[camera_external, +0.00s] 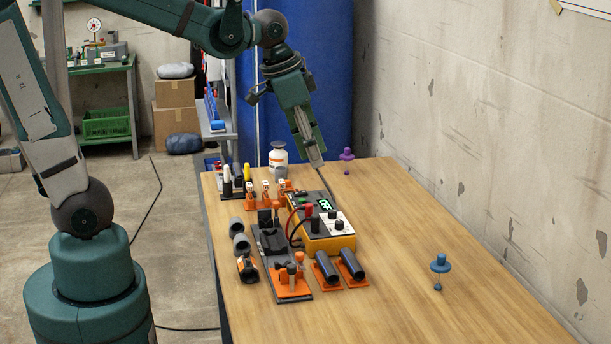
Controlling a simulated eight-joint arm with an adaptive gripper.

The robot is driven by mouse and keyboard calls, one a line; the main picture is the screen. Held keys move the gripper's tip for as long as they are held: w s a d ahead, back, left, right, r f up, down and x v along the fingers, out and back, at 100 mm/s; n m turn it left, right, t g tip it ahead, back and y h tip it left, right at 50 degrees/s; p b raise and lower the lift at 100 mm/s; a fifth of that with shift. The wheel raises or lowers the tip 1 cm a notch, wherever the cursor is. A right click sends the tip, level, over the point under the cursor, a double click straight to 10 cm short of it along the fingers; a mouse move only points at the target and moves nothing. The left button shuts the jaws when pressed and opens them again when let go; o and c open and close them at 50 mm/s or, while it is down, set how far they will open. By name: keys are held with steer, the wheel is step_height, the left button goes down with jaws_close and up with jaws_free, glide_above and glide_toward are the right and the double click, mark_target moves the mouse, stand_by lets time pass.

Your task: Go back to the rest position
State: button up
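My gripper (317,163) is above the back part of the wooden table (430,250), pointing down and slightly right. It is near the far end of a yellow meter box (328,241). A thin dark line runs from the gripper's tip down to the back of the box. I cannot tell whether it is a held thing or part of the gripper. The fingers are small and seen from the side, so whether they are open or shut does not show.
A white bottle (278,158), purple knob piece (347,155) and blue knob piece (440,265) stand on the table. Dark pipes on orange holders (341,288), a dark fixture (270,240) and grey pipe pieces (238,237) crowd the left. The right side is mostly clear beside the wall.

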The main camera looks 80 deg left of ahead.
steer(key=s+d+n+t, duration=0.1)
steer(key=s+d+t, duration=0.2)
steer(key=s+d, duration=0.6)
steer(key=shift+s+d+r+h, duration=0.2)
steer(key=shift+s+d+h, duration=0.15)
steer(key=shift+s, duration=0.45)
steer(key=shift+c, duration=0.6)
stand_by(1.0)
